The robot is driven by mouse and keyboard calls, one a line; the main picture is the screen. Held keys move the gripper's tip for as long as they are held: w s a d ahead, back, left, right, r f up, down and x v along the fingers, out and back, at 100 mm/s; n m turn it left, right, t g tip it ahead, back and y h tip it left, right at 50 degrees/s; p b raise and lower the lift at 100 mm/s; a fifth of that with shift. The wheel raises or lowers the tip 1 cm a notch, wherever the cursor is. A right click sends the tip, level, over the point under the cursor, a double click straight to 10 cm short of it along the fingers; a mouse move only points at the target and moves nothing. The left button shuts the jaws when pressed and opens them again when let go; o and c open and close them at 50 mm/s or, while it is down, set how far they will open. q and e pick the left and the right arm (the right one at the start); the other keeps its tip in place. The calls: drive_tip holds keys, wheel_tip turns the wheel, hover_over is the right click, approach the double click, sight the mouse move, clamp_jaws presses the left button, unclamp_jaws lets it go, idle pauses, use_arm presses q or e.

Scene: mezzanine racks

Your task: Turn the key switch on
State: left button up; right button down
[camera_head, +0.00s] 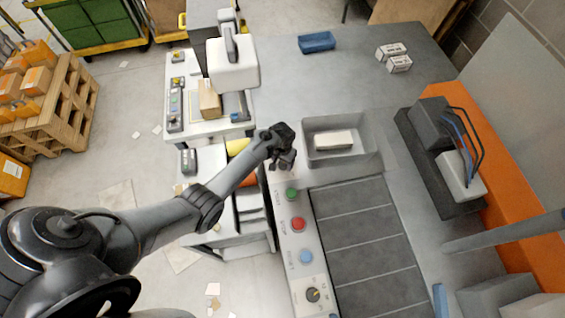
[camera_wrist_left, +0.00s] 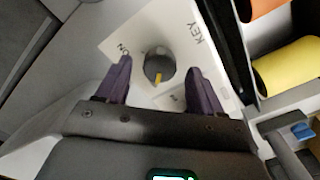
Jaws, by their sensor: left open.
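The key switch (camera_wrist_left: 158,68) shows in the left wrist view as a round grey knob with a yellow pointer, on a pale plate marked KEY and ON. The pointer faces down in that view, away from the ON mark at upper left. My left gripper (camera_wrist_left: 160,72) is open, with one purple finger on each side of the knob and visible gaps between. In the head view my left gripper (camera_head: 284,158) is over the far end of the button panel (camera_head: 281,215) and hides the switch. My right gripper is not in view.
The panel also carries a green button (camera_head: 292,194), a red button (camera_head: 298,224), a blue button (camera_head: 306,256) and a black knob (camera_head: 313,295). A grey tray (camera_head: 372,156) holding a pale block is right of my gripper. Yellow and orange rolls lie beside the panel.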

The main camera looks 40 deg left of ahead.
use_arm(q)
drive_tip(key=shift+f, duration=0.6)
drive_tip(key=shift+c, duration=0.3)
drive_tip(key=c, duration=1)
